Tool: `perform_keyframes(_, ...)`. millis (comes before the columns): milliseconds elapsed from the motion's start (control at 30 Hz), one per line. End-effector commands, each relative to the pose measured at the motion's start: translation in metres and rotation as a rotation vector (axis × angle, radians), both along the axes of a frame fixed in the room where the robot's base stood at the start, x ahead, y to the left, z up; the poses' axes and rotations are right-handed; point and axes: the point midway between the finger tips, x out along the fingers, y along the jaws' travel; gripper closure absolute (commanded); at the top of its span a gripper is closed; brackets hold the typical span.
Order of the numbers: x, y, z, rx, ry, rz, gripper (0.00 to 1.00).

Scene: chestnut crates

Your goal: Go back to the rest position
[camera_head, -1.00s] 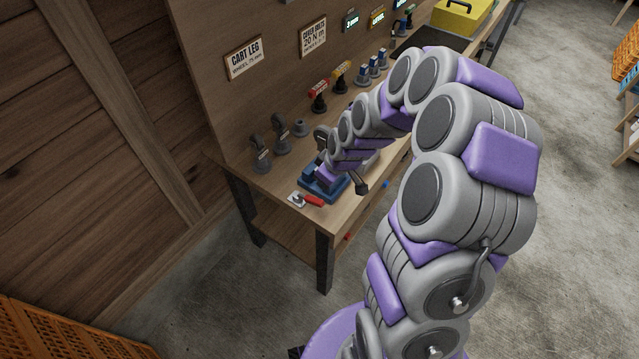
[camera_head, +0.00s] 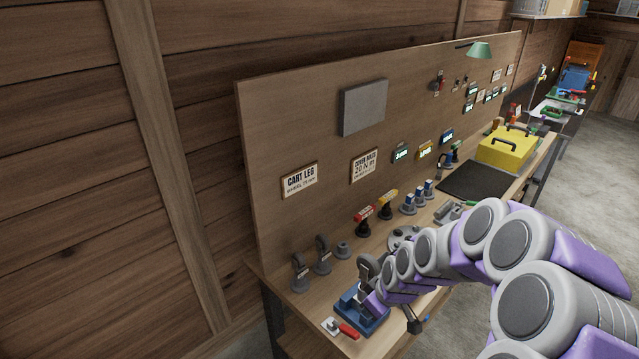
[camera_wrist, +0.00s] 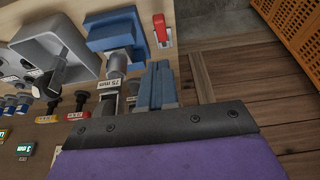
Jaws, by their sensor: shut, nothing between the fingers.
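My gripper (camera_wrist: 157,88) is shut with nothing between its fingers in the wrist view. Its blue-grey fingers point toward the upper part of that picture, beside a grey fixture labelled 75 mm (camera_wrist: 109,86). A blue block-like fixture (camera_wrist: 113,30) lies just beyond them. In the head view my arm reaches from the lower right over the workbench (camera_head: 262,272), its purple end close to the blue fixture (camera_head: 350,312). The fingertips are not clear there, and I cannot tell whether they touch anything.
Grey fixtures (camera_head: 323,256), red and yellow-topped tools (camera_head: 365,216) and a yellow toolbox (camera_head: 506,150) stand along the bench. A pegboard-like back panel (camera_head: 300,130) rises behind. Concrete floor is open at right.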

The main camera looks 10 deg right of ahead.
Motion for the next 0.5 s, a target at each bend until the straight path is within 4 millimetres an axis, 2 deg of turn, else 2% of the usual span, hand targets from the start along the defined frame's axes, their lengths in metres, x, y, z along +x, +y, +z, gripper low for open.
perform_keyframes(133,-0.012,0.008,0.009,0.0,0.026,-0.011,1.0)
perform_keyframes(233,-0.033,0.019,0.024,-0.008,0.071,-0.035,1.0)
perform_keyframes(367,-0.073,0.034,0.046,-0.025,0.149,-0.093,1.0)
perform_keyframes(500,-0.121,0.046,0.064,-0.051,0.239,-0.176,1.0)
